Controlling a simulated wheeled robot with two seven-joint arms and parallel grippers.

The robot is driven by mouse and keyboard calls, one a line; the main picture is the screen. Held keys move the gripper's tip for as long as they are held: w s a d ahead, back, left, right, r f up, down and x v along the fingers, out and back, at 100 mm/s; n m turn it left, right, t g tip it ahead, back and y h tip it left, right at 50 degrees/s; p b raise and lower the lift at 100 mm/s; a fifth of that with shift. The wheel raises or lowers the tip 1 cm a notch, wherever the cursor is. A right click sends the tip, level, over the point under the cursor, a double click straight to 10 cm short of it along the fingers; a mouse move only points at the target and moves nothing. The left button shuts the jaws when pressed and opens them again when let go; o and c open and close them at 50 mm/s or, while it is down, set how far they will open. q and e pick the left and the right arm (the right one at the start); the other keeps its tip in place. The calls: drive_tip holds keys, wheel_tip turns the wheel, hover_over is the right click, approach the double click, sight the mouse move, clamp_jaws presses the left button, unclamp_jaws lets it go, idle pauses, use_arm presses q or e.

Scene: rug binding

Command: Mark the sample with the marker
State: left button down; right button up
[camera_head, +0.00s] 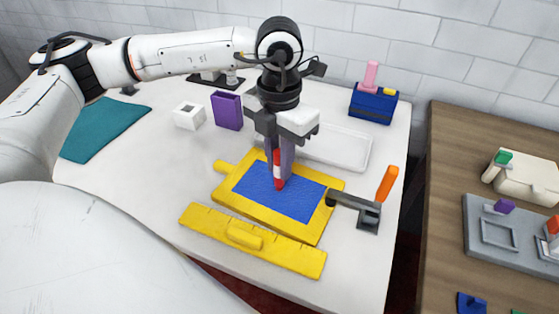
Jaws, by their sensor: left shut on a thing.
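My left gripper (280,158) is shut on a red and white marker (278,172). It holds the marker roughly upright, with the red end down over the sample. The sample is a blue rectangle (302,203) lying in a yellow frame (240,205) on the white table. The marker's lower end is at or just above the blue surface; I cannot tell whether it touches. My right gripper is not in view.
A yellow ruler-like bar (290,256) lies in front of the frame. A dark clamp with an orange handle (387,184) is at its right edge. A wooden table (450,140) stands right.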

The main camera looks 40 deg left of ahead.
use_arm(q)
drive_tip(key=shift+r+p, duration=2.15)
drive_tip(key=shift+r, duration=1.35)
